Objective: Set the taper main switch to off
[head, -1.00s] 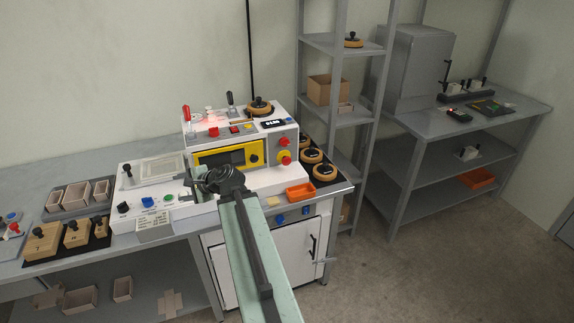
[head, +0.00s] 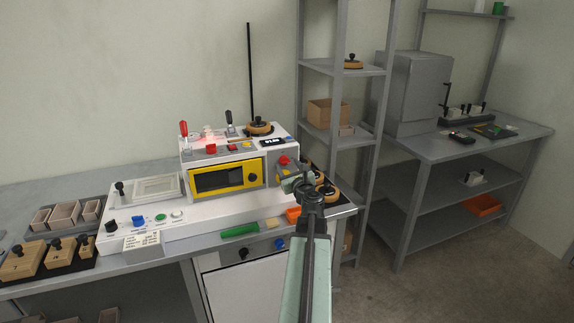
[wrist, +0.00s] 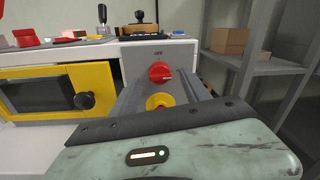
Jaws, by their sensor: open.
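The taper main switch is a red rotary knob (wrist: 160,72) on the machine's grey right-hand panel, with an OFF label above it. Its grip looks roughly sideways, but its exact setting is hard to read. It also shows in the head view (head: 284,160), just above my gripper. Below it in the wrist view is a yellow-based knob (wrist: 159,101), partly hidden by my gripper. My gripper (head: 291,179) is open and empty in front of the panel. In the wrist view its dark fingers (wrist: 162,91) reach toward the panel, below the red knob and apart from it.
The yellow-framed window (head: 226,178) with its black knob is left of the panel. Tape rolls (head: 327,192) stand close on the right, beside the grey shelf rack (head: 341,130).

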